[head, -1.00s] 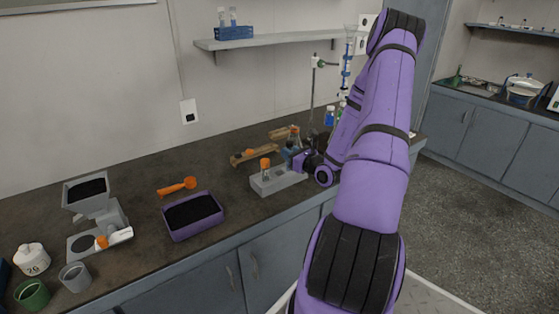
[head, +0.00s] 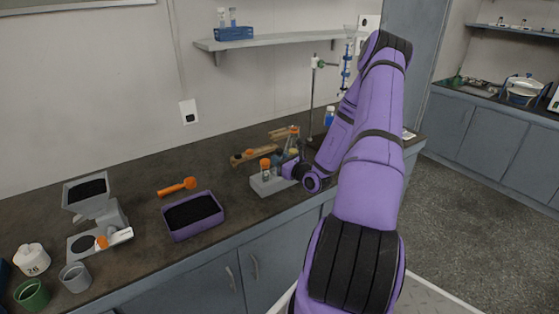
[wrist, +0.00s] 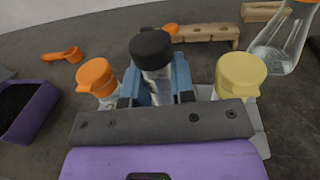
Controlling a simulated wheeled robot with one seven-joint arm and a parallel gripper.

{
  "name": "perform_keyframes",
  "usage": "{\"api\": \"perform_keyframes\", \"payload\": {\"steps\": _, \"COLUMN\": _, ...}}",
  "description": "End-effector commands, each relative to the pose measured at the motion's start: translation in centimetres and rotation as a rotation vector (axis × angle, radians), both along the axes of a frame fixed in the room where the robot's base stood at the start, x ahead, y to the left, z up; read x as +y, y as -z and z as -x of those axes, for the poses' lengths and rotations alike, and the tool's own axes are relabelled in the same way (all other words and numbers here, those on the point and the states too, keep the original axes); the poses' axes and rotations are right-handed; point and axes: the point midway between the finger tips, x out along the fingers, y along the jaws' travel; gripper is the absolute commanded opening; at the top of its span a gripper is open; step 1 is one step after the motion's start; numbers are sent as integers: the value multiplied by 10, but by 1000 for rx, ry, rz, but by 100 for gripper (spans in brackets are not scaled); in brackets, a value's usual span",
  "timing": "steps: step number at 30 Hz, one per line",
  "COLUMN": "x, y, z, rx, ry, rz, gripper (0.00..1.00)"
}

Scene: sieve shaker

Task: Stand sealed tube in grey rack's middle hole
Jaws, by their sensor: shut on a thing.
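My gripper (wrist: 156,86) is shut on a black-capped tube (wrist: 151,48), its blue fingers on either side of it. The grey rack (head: 268,187) stands on the bench and is partly hidden by my gripper; a bit of it shows in the wrist view (wrist: 262,142). An orange-capped tube (wrist: 97,78) is to the left of the held tube and a yellow-capped tube (wrist: 240,74) to its right. The held tube is between them and its cap looks higher than theirs. Its lower end and the middle hole are hidden, so I cannot tell whether it is in the hole.
A glass flask with an orange stopper (wrist: 284,40) stands right behind the rack. Wooden blocks (wrist: 205,32) lie behind it. An orange scoop (head: 178,187) and a purple tray of dark grains (head: 192,214) are to the left. The bench between tray and rack is clear.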

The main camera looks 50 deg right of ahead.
Motion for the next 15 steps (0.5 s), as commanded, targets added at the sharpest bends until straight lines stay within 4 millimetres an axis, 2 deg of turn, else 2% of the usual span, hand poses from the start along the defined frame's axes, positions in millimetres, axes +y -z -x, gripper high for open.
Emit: {"api": "perform_keyframes", "payload": {"steps": 15, "x": 0, "y": 12, "z": 0, "rx": 0, "ry": 0, "rz": -1, "gripper": 0}}
